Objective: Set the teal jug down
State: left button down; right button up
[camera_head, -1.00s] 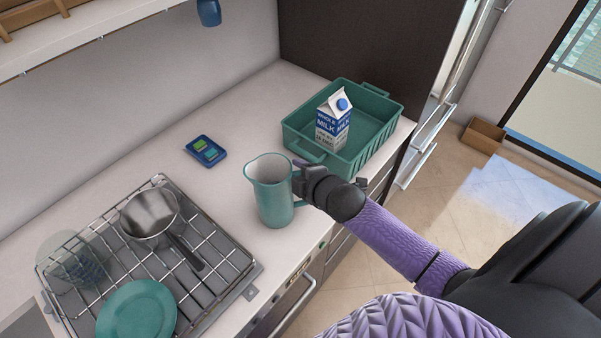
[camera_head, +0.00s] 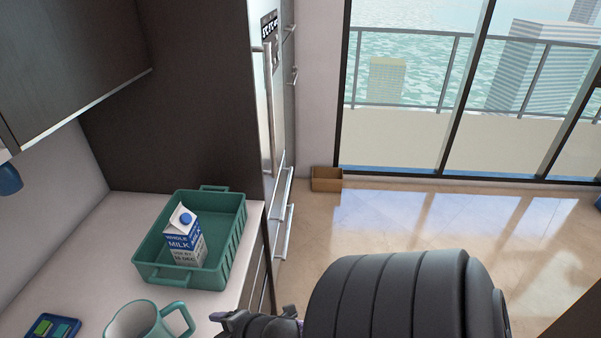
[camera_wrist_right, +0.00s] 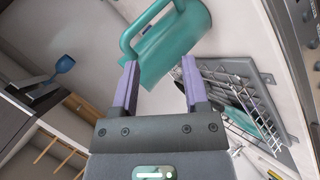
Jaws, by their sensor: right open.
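The teal jug (camera_head: 140,322) stands at the bottom edge of the head view, cut off below, its handle facing right. It appears upright on the counter, but its base is hidden there. My right gripper (camera_head: 228,321) is just right of the handle with a gap between them. In the right wrist view, my right gripper (camera_wrist_right: 160,82) is open, with its two purple fingers spread and nothing between them. The jug (camera_wrist_right: 181,47) is beyond the fingertips, with its handle on the left. My left gripper is not in view.
A green tray (camera_head: 236,247) holds a milk carton (camera_head: 184,236) near the counter's right edge. A blue phone-like device (camera_head: 52,327) lies at the lower left. The wrist view shows a wire rack (camera_wrist_right: 243,95). Some bare counter (camera_head: 75,275) lies left of the tray.

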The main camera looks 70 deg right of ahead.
jog(key=s+f+m+g, duration=0.3)
jog(key=s+f, duration=0.1)
jog(key=f, duration=0.6)
jog(key=s+a+f+m+g, duration=0.3)
jog(key=s+f, duration=0.4)
jog(key=s, duration=0.3)
jog(key=s+a+f+m+g, duration=0.3)
jog(key=s+a+f+m, duration=0.1)
jog(key=s+f, duration=0.4)
jog(key=shift+s+m+y, duration=0.3)
jog(key=shift+s, duration=0.9)
notch_tip(320, 180, down, 20)
jog(key=s+b, duration=0.1)
jog(key=b, duration=1.8)
jog(key=shift+s+d+r+g+b, duration=0.15)
jog(key=shift+s+d+g+b, duration=0.05)
jog(key=shift+d+g+b, duration=0.2)
